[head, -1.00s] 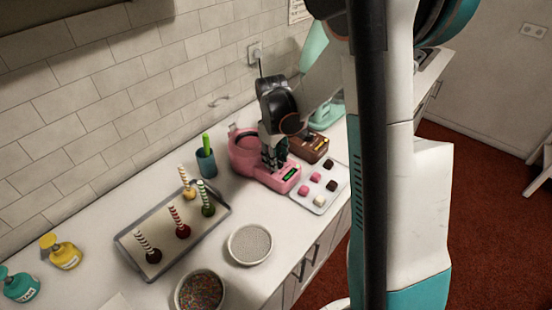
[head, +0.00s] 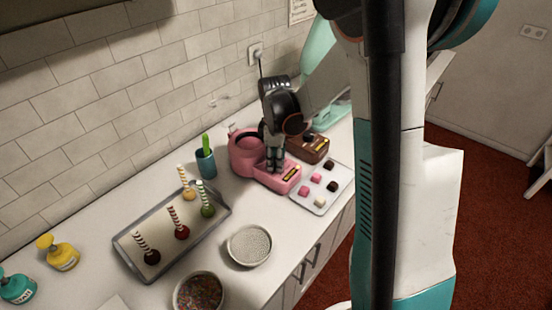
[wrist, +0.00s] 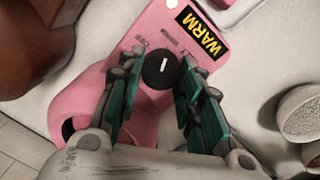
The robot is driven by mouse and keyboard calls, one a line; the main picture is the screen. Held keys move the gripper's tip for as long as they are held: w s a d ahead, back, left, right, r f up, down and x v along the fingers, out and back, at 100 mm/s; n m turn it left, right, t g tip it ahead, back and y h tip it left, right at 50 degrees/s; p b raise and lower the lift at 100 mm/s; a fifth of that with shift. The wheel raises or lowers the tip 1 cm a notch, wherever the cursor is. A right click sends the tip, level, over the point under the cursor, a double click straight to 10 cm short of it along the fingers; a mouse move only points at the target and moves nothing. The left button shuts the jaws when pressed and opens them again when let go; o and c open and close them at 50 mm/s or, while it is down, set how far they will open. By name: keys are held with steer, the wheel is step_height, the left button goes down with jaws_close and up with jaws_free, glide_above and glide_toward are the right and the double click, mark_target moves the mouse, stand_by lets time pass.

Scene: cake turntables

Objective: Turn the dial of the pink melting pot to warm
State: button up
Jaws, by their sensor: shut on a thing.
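The pink melting pot (head: 243,160) stands on the counter towards the back, and its pink base (wrist: 142,28) fills the middle of the wrist view. Its round black dial (wrist: 158,74) has a white pointer mark. The display (wrist: 200,32) above the dial reads WARM in yellow on black; it shows as a small yellow strip (head: 292,174) in the head view. My gripper (wrist: 162,62) points down at the base, its teal fingers on both sides of the dial and shut on it. In the head view my gripper (head: 274,168) hides the dial.
A brown melting pot (head: 311,156) stands close behind the pink one. A white tray (head: 312,202) of chocolates lies just right. A blue cup (head: 205,163), a grey tray (head: 126,236) of dipped sticks and two bowls (head: 249,262) stand to the left and front.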

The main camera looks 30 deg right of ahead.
steer(key=o, duration=1.1)
steer(key=shift+c, duration=0.2)
step_height(320, 180, up, 12)
steer(key=shift+s+a, duration=0.25)
steer(key=shift+s, duration=0.05)
steer(key=s+a+r+m+t+b, duration=0.1)
steer(key=s+a+m+t, duration=0.2)
steer(key=s, duration=0.7)
steer(key=s+a+r+m+t+b, duration=0.1)
steer(key=s+a+m+t, duration=0.2)
steer(key=s+a+m, duration=0.4)
steer(key=s, duration=0.2)
steer(key=shift+s+a+m+t+b, duration=0.3)
steer(key=shift+s+a, duration=0.05)
